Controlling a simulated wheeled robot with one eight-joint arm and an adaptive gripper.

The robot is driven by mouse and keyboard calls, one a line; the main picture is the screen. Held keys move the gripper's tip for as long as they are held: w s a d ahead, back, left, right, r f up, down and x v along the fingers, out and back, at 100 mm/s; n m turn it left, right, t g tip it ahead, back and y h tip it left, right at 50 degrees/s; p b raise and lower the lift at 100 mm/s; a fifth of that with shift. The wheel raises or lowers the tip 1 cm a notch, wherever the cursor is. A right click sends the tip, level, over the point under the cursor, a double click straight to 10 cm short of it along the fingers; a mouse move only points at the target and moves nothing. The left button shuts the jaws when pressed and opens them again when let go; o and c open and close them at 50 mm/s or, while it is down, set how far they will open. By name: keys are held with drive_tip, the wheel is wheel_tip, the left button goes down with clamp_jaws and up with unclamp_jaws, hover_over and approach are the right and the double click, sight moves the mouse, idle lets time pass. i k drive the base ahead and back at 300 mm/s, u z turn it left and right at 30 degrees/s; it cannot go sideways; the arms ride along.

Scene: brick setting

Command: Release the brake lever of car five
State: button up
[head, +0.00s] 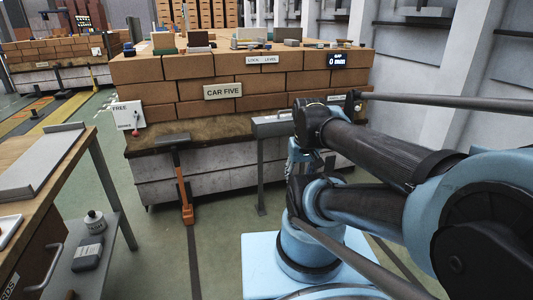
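Car five is a brick-stacked car (190,178) with a pale lower body, in the middle of the head view. A "CAR FIVE" sign (223,91) is on its front. A long lever with an orange lower part (183,190) hangs down its near face from a dark bracket. A small red-knobbed handle (136,131) sits by a white plate at its left corner. Neither is labelled clearly enough to tell which is the brake lever. No contact with either lever is visible.
A wooden bench (45,180) with a lower shelf stands at the left front. A grey box on a post (262,127) stands before the car, close to my arm. Another brick-loaded car (60,55) is at the back left. Green floor is open between bench and car.

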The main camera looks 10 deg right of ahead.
sight(135, 134)
drive_tip(key=u, duration=1.25)
